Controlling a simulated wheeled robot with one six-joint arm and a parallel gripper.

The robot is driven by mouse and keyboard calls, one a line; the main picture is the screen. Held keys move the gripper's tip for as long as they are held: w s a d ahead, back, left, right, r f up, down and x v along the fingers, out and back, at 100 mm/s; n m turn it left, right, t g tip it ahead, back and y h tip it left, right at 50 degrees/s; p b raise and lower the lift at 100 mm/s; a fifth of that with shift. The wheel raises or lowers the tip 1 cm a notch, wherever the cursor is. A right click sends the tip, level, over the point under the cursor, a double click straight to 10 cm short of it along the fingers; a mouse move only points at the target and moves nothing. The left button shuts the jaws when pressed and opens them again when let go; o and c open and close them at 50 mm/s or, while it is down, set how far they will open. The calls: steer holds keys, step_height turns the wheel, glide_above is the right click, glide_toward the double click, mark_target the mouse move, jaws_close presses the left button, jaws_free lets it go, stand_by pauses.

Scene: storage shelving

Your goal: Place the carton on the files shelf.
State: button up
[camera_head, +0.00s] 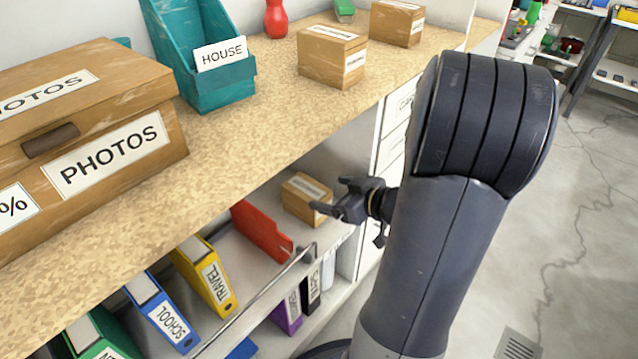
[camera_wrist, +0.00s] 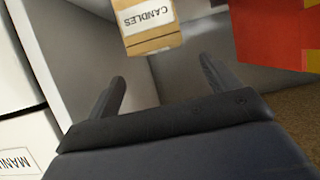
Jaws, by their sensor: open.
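A small brown carton (camera_head: 307,198) stands on the upper shelf under the countertop, at the far end of a row of files. In the wrist view the carton (camera_wrist: 150,40) shows a white label reading CANDLES, upside down. My gripper (camera_head: 335,197) is beside the carton at its right in the head view. In the wrist view my gripper (camera_wrist: 163,82) has its two fingers spread, with nothing between them, and the carton lies beyond the tips. I cannot tell whether a finger touches it. The files shelf (camera_head: 235,262) holds yellow and blue binders and a red file (camera_head: 262,233).
A front rail (camera_head: 265,295) edges this shelf. Purple and black binders (camera_head: 290,310) stand on the shelf below. The countertop (camera_head: 230,140) above carries a PHOTOS box (camera_head: 110,155), a teal HOUSE holder (camera_head: 222,85) and two cartons (camera_head: 332,55). White drawers (camera_head: 392,145) stand beyond.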

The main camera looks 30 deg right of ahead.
steer(key=shift+p+v, duration=0.3)
steer(key=shift+v, duration=1.15)
